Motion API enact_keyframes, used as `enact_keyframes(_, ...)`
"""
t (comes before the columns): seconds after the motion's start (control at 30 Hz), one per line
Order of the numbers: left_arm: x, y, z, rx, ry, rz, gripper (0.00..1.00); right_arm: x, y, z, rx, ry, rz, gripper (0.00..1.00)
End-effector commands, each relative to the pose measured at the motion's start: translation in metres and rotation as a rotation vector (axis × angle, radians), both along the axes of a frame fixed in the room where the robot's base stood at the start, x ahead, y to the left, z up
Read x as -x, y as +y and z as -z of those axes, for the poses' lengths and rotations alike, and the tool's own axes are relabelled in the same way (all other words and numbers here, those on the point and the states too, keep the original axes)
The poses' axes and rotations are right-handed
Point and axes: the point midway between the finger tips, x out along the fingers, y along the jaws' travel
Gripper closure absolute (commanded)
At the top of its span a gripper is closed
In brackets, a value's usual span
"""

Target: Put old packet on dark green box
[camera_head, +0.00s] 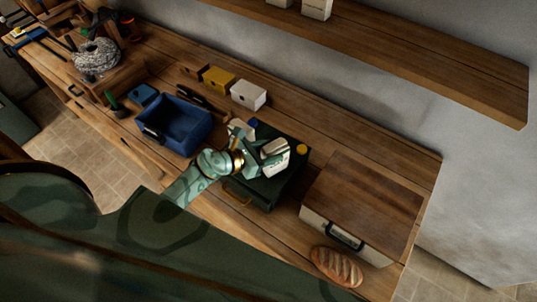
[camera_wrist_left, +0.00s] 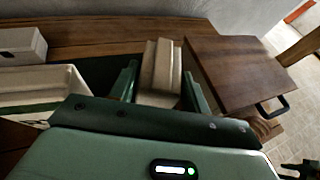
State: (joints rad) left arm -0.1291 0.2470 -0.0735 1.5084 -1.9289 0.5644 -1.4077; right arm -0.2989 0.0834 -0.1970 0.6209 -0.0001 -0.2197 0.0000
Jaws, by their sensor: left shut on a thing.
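The old packet (camera_head: 274,147) is a small cream block-like packet, held between the fingers of my left gripper (camera_head: 268,157). In the left wrist view the packet (camera_wrist_left: 161,66) stands between the two green fingers (camera_wrist_left: 158,90). The dark green box (camera_head: 293,178) has a brass handle on its front and lies under the gripper. The gripper and packet cover much of its top. Whether the packet touches the box top I cannot tell. My right gripper is not in view.
A blue bin (camera_head: 183,115) stands left; a white box (camera_head: 248,94) is behind.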

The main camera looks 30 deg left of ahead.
Motion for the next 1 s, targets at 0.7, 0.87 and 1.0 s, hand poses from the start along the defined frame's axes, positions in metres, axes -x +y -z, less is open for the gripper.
enact_keyframes(0.7,0.0,0.0,0.013,0.002,-0.002,0.001,0.31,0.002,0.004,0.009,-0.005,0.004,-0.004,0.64)
enact_keyframes(0.87,0.0,0.0,0.011,0.003,-0.002,0.001,0.31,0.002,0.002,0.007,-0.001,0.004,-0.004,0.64)
enact_keyframes(1.0,0.012,0.008,0.005,-0.001,0.0,0.0,0.31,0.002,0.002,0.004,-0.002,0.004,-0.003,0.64)
